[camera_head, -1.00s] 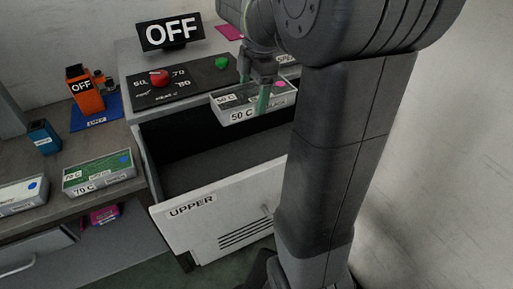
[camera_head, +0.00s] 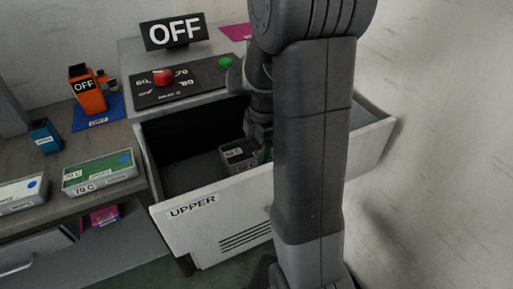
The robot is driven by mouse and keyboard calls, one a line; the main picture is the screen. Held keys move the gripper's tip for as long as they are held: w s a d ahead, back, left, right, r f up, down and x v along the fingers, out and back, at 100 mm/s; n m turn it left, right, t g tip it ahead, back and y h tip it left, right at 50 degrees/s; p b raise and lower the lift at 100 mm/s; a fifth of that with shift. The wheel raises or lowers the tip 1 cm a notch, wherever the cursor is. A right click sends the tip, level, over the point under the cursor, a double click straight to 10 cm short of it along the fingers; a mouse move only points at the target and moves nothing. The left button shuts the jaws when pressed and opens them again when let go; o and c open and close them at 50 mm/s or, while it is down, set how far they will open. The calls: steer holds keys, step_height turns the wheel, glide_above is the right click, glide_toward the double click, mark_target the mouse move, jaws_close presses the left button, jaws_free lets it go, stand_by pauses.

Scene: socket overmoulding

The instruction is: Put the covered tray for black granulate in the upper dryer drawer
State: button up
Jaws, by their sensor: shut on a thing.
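The covered tray (camera_head: 238,156), labelled 50 C, is inside the open upper dryer drawer (camera_head: 192,212), low near its floor. Its right part is hidden behind my arm, and I cannot tell whether it rests on the drawer floor. My gripper (camera_head: 264,150) is shut on the tray at its right visible side; its fingertips are mostly hidden by my arm. The drawer is pulled out, with its front marked UPPER.
The dryer top carries a panel with a red knob (camera_head: 163,77), a green button (camera_head: 225,63) and an OFF sign (camera_head: 174,32). A 70 C tray (camera_head: 100,178) with a green label stands on the left bench. The drawer's left floor is clear.

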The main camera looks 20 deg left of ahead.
steer(key=shift+f, duration=0.2)
steer(key=shift+f, duration=0.15)
steer(key=o, duration=1.1)
steer(key=shift+c, duration=0.2)
step_height(320, 180, up, 12)
steer(key=w+d+p, duration=0.1)
steer(key=shift+w, duration=0.15)
steer(key=shift+d, duration=0.1)
